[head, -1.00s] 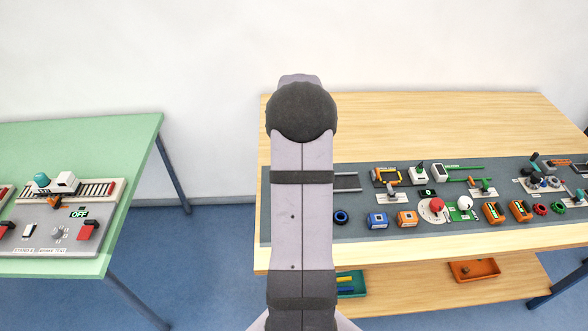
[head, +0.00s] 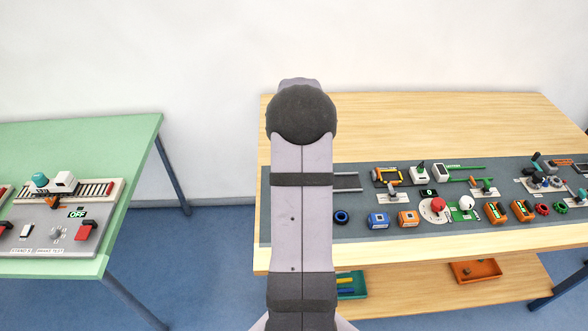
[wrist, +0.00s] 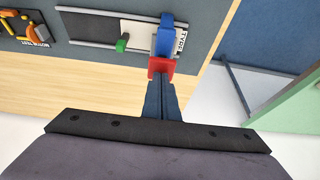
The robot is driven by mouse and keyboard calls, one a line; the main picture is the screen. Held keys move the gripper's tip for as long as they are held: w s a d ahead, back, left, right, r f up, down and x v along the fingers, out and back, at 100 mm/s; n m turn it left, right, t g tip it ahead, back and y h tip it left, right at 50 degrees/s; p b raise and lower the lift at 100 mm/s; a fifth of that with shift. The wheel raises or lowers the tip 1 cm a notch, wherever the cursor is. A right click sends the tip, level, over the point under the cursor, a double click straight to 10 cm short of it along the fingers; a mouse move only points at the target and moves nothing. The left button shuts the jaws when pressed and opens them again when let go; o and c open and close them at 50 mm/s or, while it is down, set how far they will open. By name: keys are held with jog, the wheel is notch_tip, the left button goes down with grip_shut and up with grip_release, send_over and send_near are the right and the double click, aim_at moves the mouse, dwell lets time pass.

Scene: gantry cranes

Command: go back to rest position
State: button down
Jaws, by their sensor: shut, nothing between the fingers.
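My gripper (wrist: 160,86) shows in the wrist view, with its dark blue fingers together. Nothing shows clamped between them. In the picture, a red block (wrist: 161,67) and a blue upright piece (wrist: 165,40) lie just past the fingertips, at the end of a rail on the grey mat (wrist: 100,62). I cannot tell whether the fingertips touch the red block. In the head view my arm stands upright in the middle and hides the gripper.
The wooden table (head: 420,120) holds the mat with several coloured parts. Below are a green tray (head: 351,285) and an orange tray (head: 476,271). A green table (head: 70,145) at left carries a control panel (head: 120,190). Bare floor lies between the tables.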

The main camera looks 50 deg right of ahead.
jog(key=shift+s+a+f, duration=0.2)
jog(key=shift+f, duration=0.35)
jog(key=shift+r, duration=0.1)
jog(key=shift+w+d+r+p, duration=0.1)
jog(key=shift+r+p, duration=0.75)
jog(key=shift+r, duration=0.4)
jog(key=shift+w+d+r+p, duration=0.1)
jog(key=shift+r+p, duration=0.7)
jog(key=shift+r, duration=0.4)
notch_tip(320, 180, up, 3)
jog(key=shift+r+p, duration=0.15)
jog(key=shift+p, duration=0.95)
